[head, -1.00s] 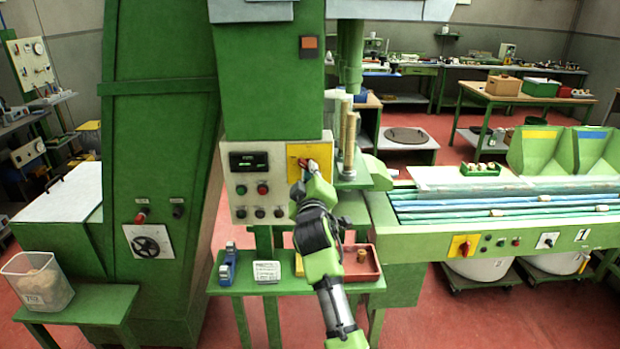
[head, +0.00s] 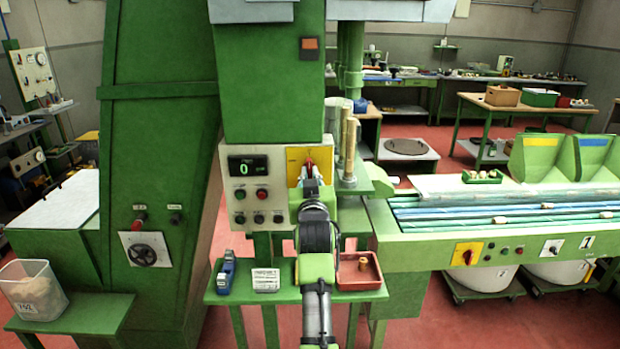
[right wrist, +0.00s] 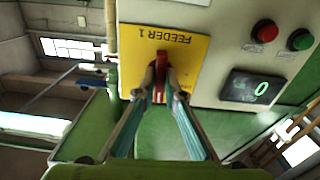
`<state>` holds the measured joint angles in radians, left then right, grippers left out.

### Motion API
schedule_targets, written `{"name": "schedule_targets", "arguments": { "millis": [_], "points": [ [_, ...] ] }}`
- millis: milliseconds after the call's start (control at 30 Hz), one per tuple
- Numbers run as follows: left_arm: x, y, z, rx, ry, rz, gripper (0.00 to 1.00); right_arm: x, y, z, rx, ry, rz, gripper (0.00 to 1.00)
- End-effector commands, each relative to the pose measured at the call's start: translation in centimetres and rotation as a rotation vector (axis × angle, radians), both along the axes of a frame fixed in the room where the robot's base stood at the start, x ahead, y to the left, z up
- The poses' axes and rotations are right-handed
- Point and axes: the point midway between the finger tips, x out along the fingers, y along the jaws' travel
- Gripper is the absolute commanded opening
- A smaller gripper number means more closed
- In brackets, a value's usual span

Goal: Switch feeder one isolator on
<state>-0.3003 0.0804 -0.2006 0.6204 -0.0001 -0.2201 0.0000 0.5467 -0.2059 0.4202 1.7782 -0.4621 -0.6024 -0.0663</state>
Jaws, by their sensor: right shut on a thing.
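The feeder one isolator is a red handle (head: 309,164) on a yellow plate (head: 294,156) at the upper right of the pale control panel. The handle stands upright in the head view. In the right wrist view the plate (right wrist: 190,42) reads "FEEDER 1" upside down, and the red handle (right wrist: 159,92) shows between my fingertips. My right gripper (head: 310,182) is shut on the handle; its fingers (right wrist: 161,76) touch it from both sides. The panel's display (head: 248,165) is lit and shows a green 0. My left gripper is not in view.
Push buttons and knobs sit below the display. A shelf below holds a blue tool (head: 226,272), a white card (head: 266,280) and a red tray (head: 362,282). Another red-and-yellow switch (head: 466,254) is on the conveyor at right. Metal and brass columns (head: 350,150) stand right of the panel.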

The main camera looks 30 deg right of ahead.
Motion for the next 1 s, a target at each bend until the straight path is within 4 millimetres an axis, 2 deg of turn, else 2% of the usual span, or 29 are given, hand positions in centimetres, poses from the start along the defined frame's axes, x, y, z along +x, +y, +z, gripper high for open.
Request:
{"name": "schedule_targets", "arguments": {
  "millis": [700,733,800,1000],
  "points": [
    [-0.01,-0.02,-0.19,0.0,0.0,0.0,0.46,0.02,0.03,-0.09,0.069,-0.04,0.001,0.0],
    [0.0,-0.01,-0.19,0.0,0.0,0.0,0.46,0.02,0.04,-0.09,0.069,-0.04,0.001,0.12],
    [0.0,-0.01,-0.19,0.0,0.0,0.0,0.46,0.02,0.03,-0.08,0.068,-0.04,0.001,0.26],
    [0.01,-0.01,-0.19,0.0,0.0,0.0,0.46,0.02,0.01,-0.05,0.067,-0.04,0.0,0.26]
  ]
}}
